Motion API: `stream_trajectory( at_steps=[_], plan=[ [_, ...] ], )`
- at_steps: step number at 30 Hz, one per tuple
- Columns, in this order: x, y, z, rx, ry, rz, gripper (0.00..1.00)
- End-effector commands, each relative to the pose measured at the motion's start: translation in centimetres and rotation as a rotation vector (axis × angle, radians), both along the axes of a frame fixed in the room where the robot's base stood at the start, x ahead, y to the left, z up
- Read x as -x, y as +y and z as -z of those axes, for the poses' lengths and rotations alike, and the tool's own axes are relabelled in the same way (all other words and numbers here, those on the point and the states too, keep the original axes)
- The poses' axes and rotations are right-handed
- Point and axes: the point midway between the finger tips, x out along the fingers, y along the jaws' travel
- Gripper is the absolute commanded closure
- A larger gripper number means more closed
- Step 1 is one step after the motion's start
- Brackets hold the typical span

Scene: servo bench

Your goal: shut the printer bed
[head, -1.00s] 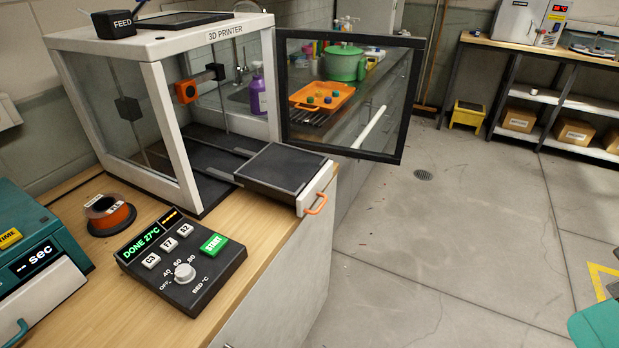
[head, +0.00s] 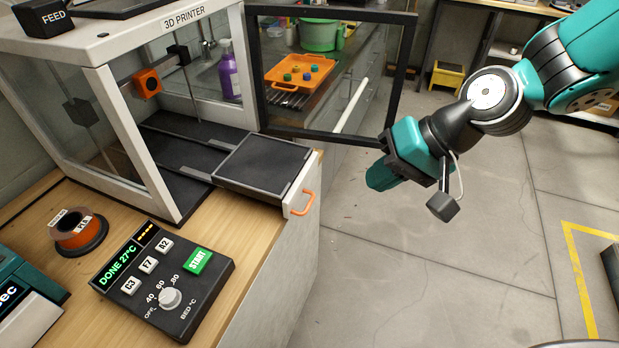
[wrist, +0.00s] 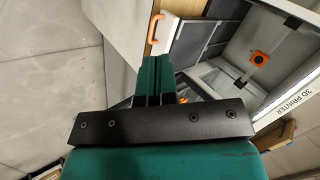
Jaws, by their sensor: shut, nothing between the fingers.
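The printer bed (head: 262,163) is a dark plate slid out of the front of the white 3D printer (head: 158,190). Its white front panel carries an orange handle (head: 304,203) and sits over the bench edge. The bed (wrist: 197,38) and orange handle (wrist: 154,28) also show in the wrist view, beyond the fingertips. My gripper (head: 376,183) is right of the handle, over the floor and apart from it. In the wrist view my gripper's teal fingers (wrist: 155,70) are together with nothing between them.
The printer's glass door (head: 330,75) stands open to the right, behind the bed. A control box (head: 165,280) reading "DONE 27°C" and an orange filament spool (head: 76,230) sit on the wooden bench (head: 215,232). The floor (head: 400,270) right of the bench is clear.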

Motion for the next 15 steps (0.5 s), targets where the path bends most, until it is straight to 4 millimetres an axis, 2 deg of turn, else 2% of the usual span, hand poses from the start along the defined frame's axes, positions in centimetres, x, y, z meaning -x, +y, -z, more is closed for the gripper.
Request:
stream_trajectory(
  at_steps=[1, 3, 6, 10, 15],
  plan=[
    [-1.5, 0.2, 1.2, -0.035, 0.039, 0.071, 1.00],
    [-3.3, 0.4, 3.0, -0.084, 0.072, 0.166, 1.00],
    [-5.1, 0.4, 5.3, -0.139, 0.107, 0.280, 1.00],
    [-6.3, 0.2, 7.3, -0.180, 0.135, 0.372, 1.00],
    [-7.0, 0.5, 8.5, -0.196, 0.143, 0.408, 1.00]
  ],
)
